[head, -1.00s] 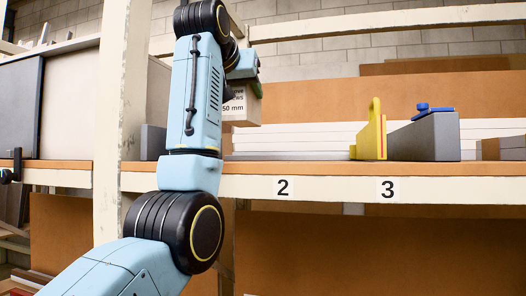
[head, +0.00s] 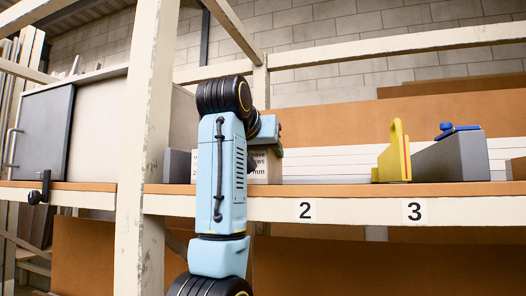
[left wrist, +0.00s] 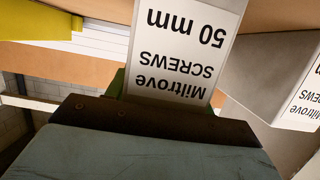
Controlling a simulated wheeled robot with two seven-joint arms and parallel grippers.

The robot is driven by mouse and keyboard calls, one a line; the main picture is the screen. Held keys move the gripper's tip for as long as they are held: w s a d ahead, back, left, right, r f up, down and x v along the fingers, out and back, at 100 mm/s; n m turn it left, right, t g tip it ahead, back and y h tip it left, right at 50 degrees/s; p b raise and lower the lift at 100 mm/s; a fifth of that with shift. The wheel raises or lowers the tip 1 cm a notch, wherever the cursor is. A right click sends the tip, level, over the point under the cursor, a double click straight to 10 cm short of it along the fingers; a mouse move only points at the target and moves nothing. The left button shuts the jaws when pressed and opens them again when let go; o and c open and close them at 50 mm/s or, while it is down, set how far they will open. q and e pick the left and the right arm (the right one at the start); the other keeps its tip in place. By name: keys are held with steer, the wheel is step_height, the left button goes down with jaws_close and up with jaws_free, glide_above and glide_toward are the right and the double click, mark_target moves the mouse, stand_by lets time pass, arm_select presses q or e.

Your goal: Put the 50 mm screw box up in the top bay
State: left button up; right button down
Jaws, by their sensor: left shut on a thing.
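The 50 mm screw box (head: 262,172) is at the top bay of the shelf, left of the number 2, partly hidden behind my left arm. Its white label, reading Miltrove SCREWS 50 mm, shows upside down in the left wrist view (left wrist: 187,45). My left gripper (head: 268,142) is shut on the box. In the wrist view green finger pads show beside the box (left wrist: 116,84). The box's base is close to the shelf board (head: 400,189); I cannot tell whether it touches. My right gripper is not in view.
Another Miltrove screw box (left wrist: 270,70) stands beside the held one, grey with a white label. To the right are a yellow upright piece (head: 394,158) and a grey block (head: 452,157) with a blue item (head: 456,129). A white post (head: 146,130) rises left of my arm.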

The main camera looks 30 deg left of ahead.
arm_select(q)
steer(key=o, duration=1.2)
steer(key=shift+o, duration=0.3)
steer(key=shift+s+r, duration=0.1)
steer(key=shift+r, duration=0.1)
steer(key=b+v, duration=0.1)
steer(key=v, duration=0.4)
steer(key=shift+d, duration=0.1)
steer(key=b+v, duration=0.1)
steer(key=b, duration=0.1)
steer(key=b+v, duration=0.2)
steer(key=b, duration=0.1)
steer(key=shift+f+b, duration=0.25)
steer(key=shift+b, duration=0.1)
steer(key=b+v, duration=0.2)
steer(key=v, duration=0.1)
steer(key=shift+s+d+r, duration=0.1)
steer(key=shift+s+r, duration=0.2)
steer(key=shift+s, duration=0.05)
